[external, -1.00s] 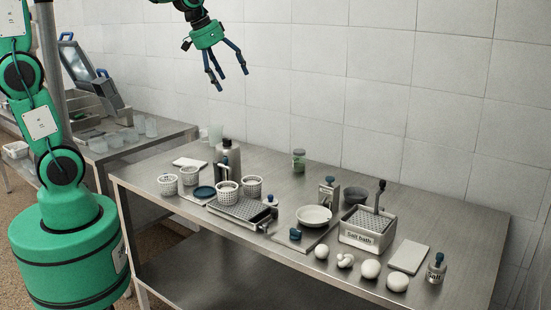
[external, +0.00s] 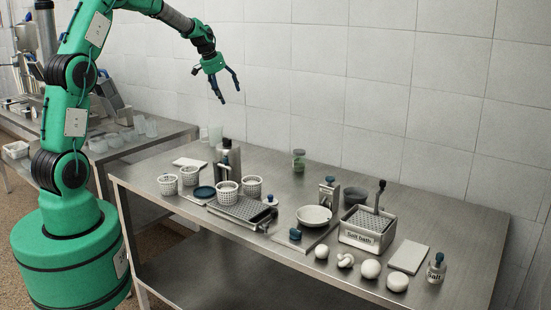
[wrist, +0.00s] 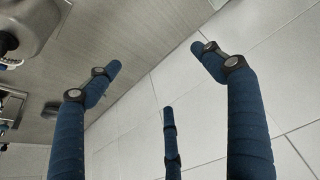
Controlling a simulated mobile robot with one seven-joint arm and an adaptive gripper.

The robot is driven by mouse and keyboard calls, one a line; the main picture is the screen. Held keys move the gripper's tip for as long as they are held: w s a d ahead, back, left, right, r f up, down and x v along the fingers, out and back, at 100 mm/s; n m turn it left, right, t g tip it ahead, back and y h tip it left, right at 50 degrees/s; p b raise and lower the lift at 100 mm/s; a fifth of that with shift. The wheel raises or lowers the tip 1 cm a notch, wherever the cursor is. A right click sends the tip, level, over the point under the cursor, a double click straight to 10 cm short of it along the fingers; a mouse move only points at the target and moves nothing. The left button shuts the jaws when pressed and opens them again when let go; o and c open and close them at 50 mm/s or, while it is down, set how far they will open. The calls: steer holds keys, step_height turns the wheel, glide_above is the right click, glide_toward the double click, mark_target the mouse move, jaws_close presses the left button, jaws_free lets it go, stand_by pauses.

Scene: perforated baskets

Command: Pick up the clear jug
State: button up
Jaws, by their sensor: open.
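A pale, see-through vessel (external: 215,134), which looks like the clear jug, stands at the back left corner of the steel table, against the wall behind the dark-capped bottle. It is small here and its handle cannot be made out. My gripper (external: 230,96) hangs in the air above the table, higher than the vessel and slightly to its right in the external view. Its three blue fingers are spread and empty, as the wrist view also shows (wrist: 158,76). I cannot surely identify the jug in the wrist view.
A green-filled jar (external: 298,160) stands along the wall. Translucent cups (external: 151,128) sit on the other table. The tiled wall (external: 400,90) is close behind.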

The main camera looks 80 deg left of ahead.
steer(key=n, duration=0.2)
glide_toward(214, 129)
step_height(214, 129, up, 3)
steer(key=a, duration=0.2)
steer(key=shift+s+a+f+b, duration=0.15)
steer(key=shift+s+a+b, duration=0.05)
steer(key=shift+b, duration=0.15)
steer(key=shift+f, duration=0.15)
steer(key=b+x, duration=0.1)
steer(key=x, duration=0.7)
steer(key=shift+a+f, duration=0.15)
steer(key=shift+a, duration=0.05)
steer(key=shift+b, duration=0.3)
steer(key=shift+s+b+x, duration=0.15)
steer(key=shift+b+x, duration=0.25)
steer(key=shift+x, duration=0.9)
steer(key=shift+s+b+x, duration=0.1)
steer(key=shift+b+x, duration=0.3)
steer(key=shift+x, duration=0.9)
steer(key=shift+f, duration=0.1)
